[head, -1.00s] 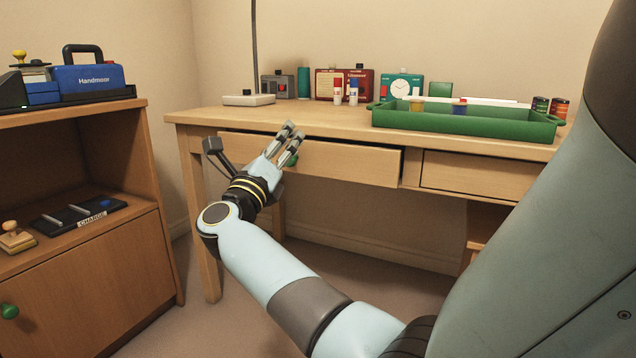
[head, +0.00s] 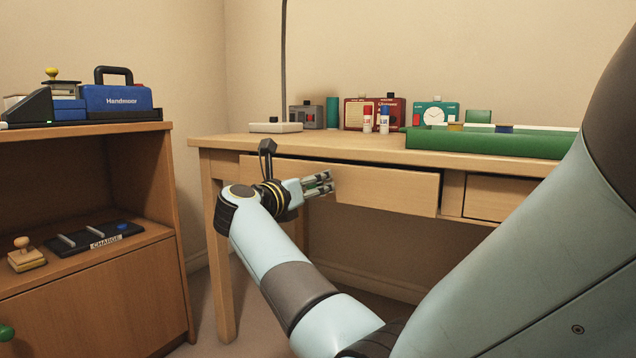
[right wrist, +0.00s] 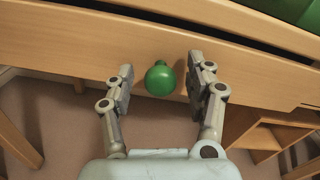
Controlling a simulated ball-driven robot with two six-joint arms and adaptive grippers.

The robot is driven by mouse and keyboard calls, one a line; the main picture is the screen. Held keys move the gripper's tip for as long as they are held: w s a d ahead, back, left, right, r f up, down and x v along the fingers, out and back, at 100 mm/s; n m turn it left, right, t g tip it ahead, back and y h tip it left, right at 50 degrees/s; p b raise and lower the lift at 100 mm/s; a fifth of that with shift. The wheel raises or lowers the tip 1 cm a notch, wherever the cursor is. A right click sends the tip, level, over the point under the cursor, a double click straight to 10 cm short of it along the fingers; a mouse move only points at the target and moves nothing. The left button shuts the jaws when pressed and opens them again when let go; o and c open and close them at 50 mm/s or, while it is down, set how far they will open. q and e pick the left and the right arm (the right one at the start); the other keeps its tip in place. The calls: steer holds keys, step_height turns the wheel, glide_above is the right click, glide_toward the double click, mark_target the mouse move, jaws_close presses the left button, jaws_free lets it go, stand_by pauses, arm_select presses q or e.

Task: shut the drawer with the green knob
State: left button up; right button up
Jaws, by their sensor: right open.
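The wooden desk drawer (head: 390,189) stands partly open, its front out from the desk with a dark gap along its top. Its front (right wrist: 60,45) crosses the right wrist view. The round green knob (right wrist: 160,78) sits on that front; in the head view my fingers mostly hide it. My right gripper (head: 327,183) is at the drawer front. In the right wrist view my right gripper (right wrist: 160,70) is open, with one finger on each side of the knob and visible space between. My left gripper is not in view.
The desk top (head: 350,146) holds a green tray (head: 480,142), a clock (head: 436,114) and a grey base (head: 276,127). A second drawer (head: 498,198) to the right looks shut. A low cabinet (head: 90,300) at left has its own green knob (head: 6,333).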

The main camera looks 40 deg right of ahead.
steer(key=shift+w+d, duration=0.15)
steer(key=shift+d, duration=0.2)
jaws_close()
stand_by(0.3)
